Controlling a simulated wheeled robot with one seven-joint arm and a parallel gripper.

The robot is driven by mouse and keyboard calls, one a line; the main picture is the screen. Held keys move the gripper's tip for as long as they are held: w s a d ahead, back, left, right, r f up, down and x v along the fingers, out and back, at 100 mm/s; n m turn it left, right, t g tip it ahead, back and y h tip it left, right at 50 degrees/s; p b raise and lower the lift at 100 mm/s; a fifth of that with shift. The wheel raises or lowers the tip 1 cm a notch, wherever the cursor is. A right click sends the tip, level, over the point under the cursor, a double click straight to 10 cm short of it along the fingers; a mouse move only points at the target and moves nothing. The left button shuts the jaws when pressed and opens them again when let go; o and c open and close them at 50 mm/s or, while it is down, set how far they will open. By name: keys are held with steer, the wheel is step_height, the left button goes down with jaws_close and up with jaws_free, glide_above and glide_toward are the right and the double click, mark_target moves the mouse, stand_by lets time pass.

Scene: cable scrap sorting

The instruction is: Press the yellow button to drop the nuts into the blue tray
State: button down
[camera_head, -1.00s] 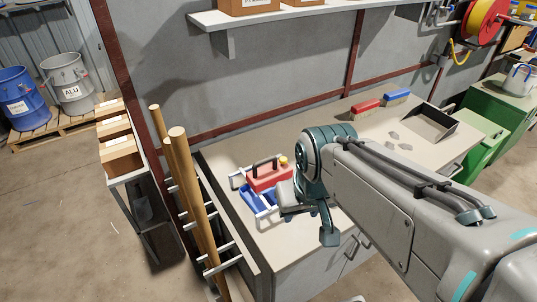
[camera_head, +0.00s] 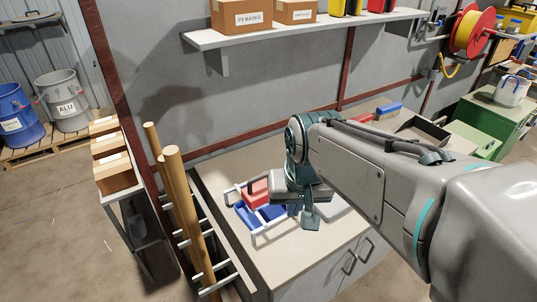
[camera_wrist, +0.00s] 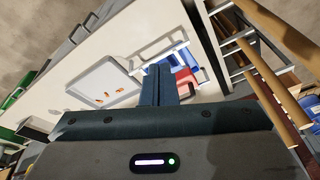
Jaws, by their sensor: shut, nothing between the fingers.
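The red nut dispenser (camera_head: 256,190) stands on the workbench, partly behind my gripper in the head view. The blue tray (camera_head: 246,214) sits at its front, inside a white frame. Both also show in the wrist view, the red dispenser (camera_wrist: 185,78) just right of my fingertips and a bit of the blue tray (camera_wrist: 193,52) above it. The yellow button is hidden in both current views. My gripper (camera_head: 309,222) points down beside the dispenser, to its right in the head view. In the wrist view its fingers (camera_wrist: 158,72) are shut and empty.
A pale tray (camera_wrist: 103,82) with a few small orange pieces lies on the bench next to the dispenser. Wooden poles (camera_head: 178,205) stand in a rack at the bench's left end. A blue-handled item (camera_head: 389,110) and a dark open bin (camera_head: 424,128) are at the back right.

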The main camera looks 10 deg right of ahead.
steer(key=w+d+m+g, duration=0.1)
steer(key=w+m, duration=0.5)
steer(key=w, duration=0.6)
steer(key=w+d+r+m+g, duration=0.1)
steer(key=w+d+m, duration=0.2)
steer(key=w, duration=1)
steer(key=m, duration=0.3)
steer(key=shift+d+m+p, duration=0.3)
steer(key=shift+f, duration=0.1)
steer(key=f, duration=0.4)
steer(key=f+p, duration=0.1)
steer(key=f, duration=0.4)
steer(key=f+p, duration=0.1)
steer(key=f, duration=0.3)
steer(key=shift+w+f, duration=0.3)
steer(key=shift+w, duration=0.05)
steer(key=shift+f, duration=0.1)
